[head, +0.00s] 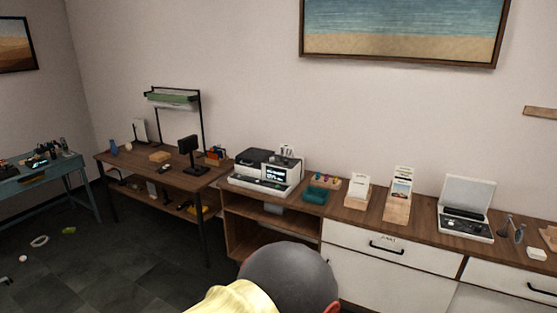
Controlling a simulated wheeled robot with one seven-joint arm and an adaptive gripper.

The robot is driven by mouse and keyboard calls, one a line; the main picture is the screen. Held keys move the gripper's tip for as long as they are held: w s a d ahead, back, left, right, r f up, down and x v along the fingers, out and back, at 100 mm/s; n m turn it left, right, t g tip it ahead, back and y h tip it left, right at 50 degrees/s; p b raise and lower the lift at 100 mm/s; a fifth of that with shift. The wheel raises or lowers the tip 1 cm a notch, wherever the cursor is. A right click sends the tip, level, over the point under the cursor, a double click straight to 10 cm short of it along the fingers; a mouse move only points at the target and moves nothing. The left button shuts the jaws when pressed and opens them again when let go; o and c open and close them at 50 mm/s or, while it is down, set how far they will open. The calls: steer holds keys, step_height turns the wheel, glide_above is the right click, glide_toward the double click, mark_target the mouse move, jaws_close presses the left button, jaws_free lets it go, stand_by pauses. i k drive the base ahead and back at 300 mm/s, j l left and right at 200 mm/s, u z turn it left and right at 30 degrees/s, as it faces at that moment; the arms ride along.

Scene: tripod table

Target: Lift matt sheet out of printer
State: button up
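A black and light grey machine that looks like the printer (258,183) stands at the left end of the wooden-topped cabinet, against the wall. It has a small lit screen and dark keys in front. A small pale upright sheet (287,152) shows at its back right; I cannot tell whether it is matt or whether it sits in the machine. My gripper is not in view.
A rounded grey shape (290,275) with pale yellow beside it blocks the bottom middle; I cannot tell what it is. Right of the machine are a teal box (314,197), card holders (398,196) and an open-lidded device (467,209). Desks stand left.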

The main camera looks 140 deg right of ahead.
mark_target(285, 151)
steer(key=z, duration=4.6)
steer(key=i+z, duration=0.2)
steer(key=i+j, duration=0.2)
steer(key=i, duration=0.95)
steer(key=i+j+u, duration=0.15)
steer(key=i, duration=1)
steer(key=i+j, duration=0.15)
steer(key=i, duration=1)
steer(key=j+u, duration=0.05)
